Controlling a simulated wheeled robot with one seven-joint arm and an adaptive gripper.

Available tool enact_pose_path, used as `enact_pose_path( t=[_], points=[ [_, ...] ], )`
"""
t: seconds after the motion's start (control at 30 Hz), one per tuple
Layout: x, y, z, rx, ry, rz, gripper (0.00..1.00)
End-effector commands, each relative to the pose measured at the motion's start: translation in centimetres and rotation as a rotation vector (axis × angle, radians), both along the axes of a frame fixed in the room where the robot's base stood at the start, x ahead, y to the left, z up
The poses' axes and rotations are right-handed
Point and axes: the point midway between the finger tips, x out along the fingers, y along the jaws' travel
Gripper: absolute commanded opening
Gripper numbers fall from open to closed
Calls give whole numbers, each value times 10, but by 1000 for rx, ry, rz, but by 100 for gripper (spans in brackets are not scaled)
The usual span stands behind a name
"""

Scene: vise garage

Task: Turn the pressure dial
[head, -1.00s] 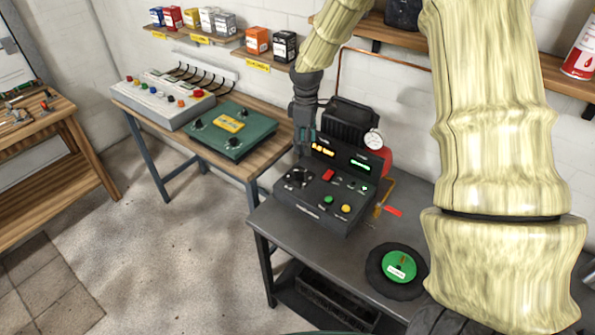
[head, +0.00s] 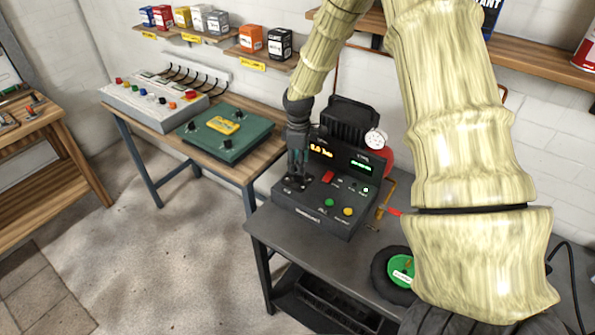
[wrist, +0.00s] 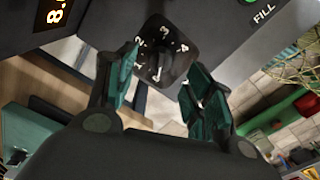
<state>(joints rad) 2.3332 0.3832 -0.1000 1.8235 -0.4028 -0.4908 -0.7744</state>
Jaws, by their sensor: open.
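The pressure dial (wrist: 160,58) is a black knob with white numbers around it, on the sloped face of the dark control unit (head: 320,217). In the wrist view it sits just beyond and between my fingertips. My gripper (wrist: 160,85) is open, with one green-padded finger on each side of the dial, and I cannot tell whether either touches it. In the head view my gripper (head: 295,180) points down over the left part of the panel and hides the dial.
The panel also has a red switch (head: 328,177), a green button (head: 329,202) and a yellow button (head: 348,211). A round gauge (head: 376,139) stands behind. A green box (head: 225,133) lies on the wooden bench to the left.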

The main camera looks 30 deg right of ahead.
Motion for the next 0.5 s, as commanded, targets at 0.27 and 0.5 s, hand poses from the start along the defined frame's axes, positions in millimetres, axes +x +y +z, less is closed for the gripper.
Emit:
enact_pose_path(
  t=[0.27,0.5],
  points=[
    [0,2,-30,0,3,3,52],
    [1,2,-48,0,1,3,52]
  ],
)
